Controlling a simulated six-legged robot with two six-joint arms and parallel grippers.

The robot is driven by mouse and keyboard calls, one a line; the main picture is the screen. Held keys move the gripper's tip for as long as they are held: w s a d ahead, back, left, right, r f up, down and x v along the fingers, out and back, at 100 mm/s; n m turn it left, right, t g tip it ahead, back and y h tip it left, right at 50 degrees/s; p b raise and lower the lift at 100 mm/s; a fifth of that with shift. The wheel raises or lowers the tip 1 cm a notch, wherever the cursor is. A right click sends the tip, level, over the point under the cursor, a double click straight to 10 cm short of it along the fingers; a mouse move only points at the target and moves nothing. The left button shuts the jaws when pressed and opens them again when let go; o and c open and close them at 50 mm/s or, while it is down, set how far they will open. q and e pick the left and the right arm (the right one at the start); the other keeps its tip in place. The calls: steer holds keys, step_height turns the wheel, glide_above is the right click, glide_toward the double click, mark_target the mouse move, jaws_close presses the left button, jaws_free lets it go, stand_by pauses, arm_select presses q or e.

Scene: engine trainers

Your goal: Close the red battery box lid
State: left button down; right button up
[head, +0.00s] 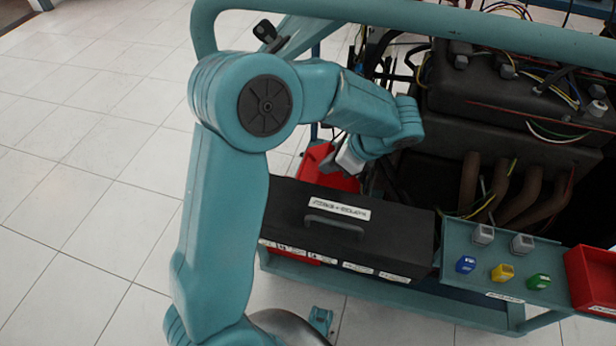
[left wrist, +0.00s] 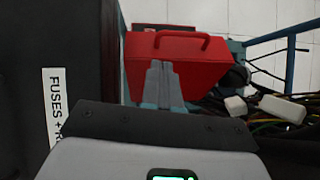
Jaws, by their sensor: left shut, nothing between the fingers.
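The red battery box (head: 334,181) stands behind the long black box in the head view, partly hidden by my left arm and gripper. In the left wrist view its red lid (left wrist: 198,68) shows as a broad panel with a red handle along its upper edge. I cannot tell how far the lid stands from fully closed. My left gripper (head: 332,166) is at the red box; in the left wrist view its grey fingers (left wrist: 162,72) are together and empty, in front of the lid. Whether they touch it is unclear. My right gripper is not in view.
The black box (head: 385,240) with a handle and a fuses label stands in front of the red box. Wires and the dark engine (head: 520,110) crowd the right. A teal frame rail (head: 450,30) crosses the top. A small red tray (head: 592,280) is far right.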

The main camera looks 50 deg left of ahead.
arm_select(q)
steer(key=shift+m, duration=0.3)
steer(key=b+x, duration=0.4)
steer(key=x, duration=0.4)
steer(key=shift+f, duration=0.25)
steer(key=shift+s+a+f+b, duration=0.1)
steer(key=shift+a+f+b, duration=0.2)
steer(key=shift+a+f, duration=0.2)
steer(key=shift+s, duration=0.1)
